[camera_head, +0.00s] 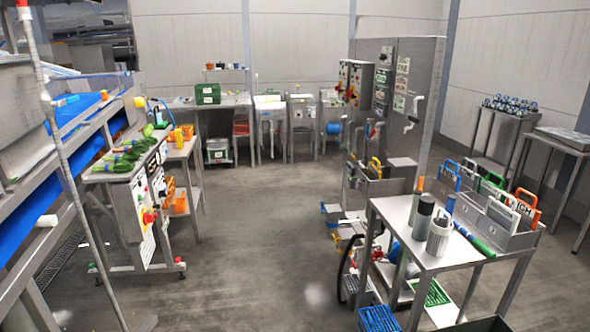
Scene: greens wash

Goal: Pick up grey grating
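A dark grey slatted grating (62,262) lies on the floor at the left, partly hidden behind the conveyor frame and its rail. A green grating (432,293) and a blue grating (378,319) are low down under and beside the steel table at the right. A pale grey piece (443,315) lies beside the green one; it is too small and partly hidden to tell whether it is a grating. Neither of my grippers shows in this view.
A steel table (398,212) with bottles and a caddy of coloured-handled tools stands at the right. A control stand (142,205) with green vegetables on top is at the left, beside the blue conveyor (45,212). The middle floor (250,230) is clear.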

